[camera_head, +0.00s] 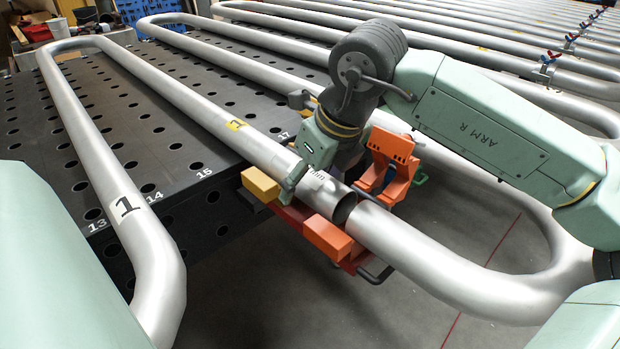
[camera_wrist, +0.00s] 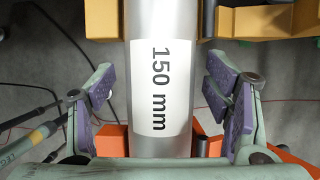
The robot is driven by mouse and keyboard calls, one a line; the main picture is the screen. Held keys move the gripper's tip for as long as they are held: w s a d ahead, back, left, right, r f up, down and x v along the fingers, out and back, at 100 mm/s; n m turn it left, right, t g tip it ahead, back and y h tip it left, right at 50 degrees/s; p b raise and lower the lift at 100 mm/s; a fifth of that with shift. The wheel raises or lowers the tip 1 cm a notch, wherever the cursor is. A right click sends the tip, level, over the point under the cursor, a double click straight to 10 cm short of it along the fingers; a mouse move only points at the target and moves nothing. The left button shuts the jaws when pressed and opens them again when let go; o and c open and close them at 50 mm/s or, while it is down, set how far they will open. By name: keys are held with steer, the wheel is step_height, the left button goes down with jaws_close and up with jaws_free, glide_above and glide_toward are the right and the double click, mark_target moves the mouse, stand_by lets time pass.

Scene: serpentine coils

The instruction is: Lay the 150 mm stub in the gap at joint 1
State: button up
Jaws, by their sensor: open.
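The 150 mm stub (camera_wrist: 163,45) is a silvery tube with a white label, centred between the jaws in the wrist view. In the head view the stub (camera_head: 326,194) lies about in line with the pipe, above the orange fixture. Its dark open end faces the right-hand pipe end (camera_head: 372,222), with a narrow dark opening between them. My gripper (camera_wrist: 163,88) is open, with a purple-padded finger on each side of the stub and clear space beside it. In the head view my gripper (camera_head: 310,165) hides where the stub's far end meets the left-hand pipe (camera_head: 190,102).
Orange clamp blocks (camera_head: 328,238) and a yellow block (camera_head: 260,185) flank the pipe closely. An upright orange bracket (camera_head: 390,160) stands just behind. The perforated black table (camera_head: 200,205) ends at the left of the joint. Several parallel pipes run behind my arm.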

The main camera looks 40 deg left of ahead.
steer(key=v, duration=1.2)
